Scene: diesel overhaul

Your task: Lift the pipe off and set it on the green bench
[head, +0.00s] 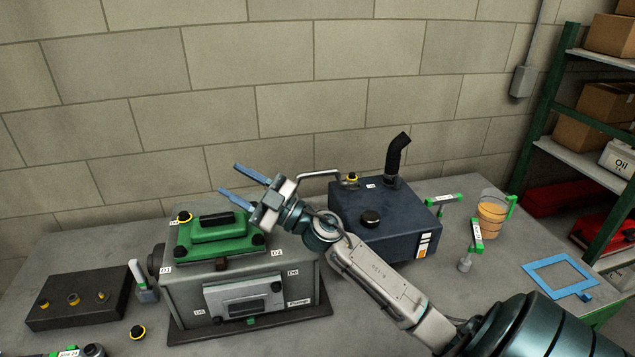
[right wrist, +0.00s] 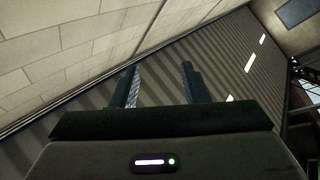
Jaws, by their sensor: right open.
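A thin silver pipe (head: 318,174) shows between my right wrist and the dark blue tank (head: 385,222). Its left end is hidden behind my wrist, and a yellow-ringed black knob (head: 352,177) is by its right end. My right gripper (head: 229,179) is open and empty, above the green-topped grey engine block (head: 216,236) and pointing to the left, apart from the pipe. In the right wrist view its two fingers (right wrist: 160,82) are spread with nothing between them. My left gripper is not in view. The bench top (head: 512,240) is grey; green shows below its right edge.
A black elbow hose (head: 397,158) rises from the tank. A dark block with yellow-ringed holes (head: 76,300) lies at the left. Green-handled tools (head: 477,235), an orange-filled jug (head: 491,217) and a blue frame (head: 560,274) stand or lie at the right. Shelves (head: 583,155) stand beyond.

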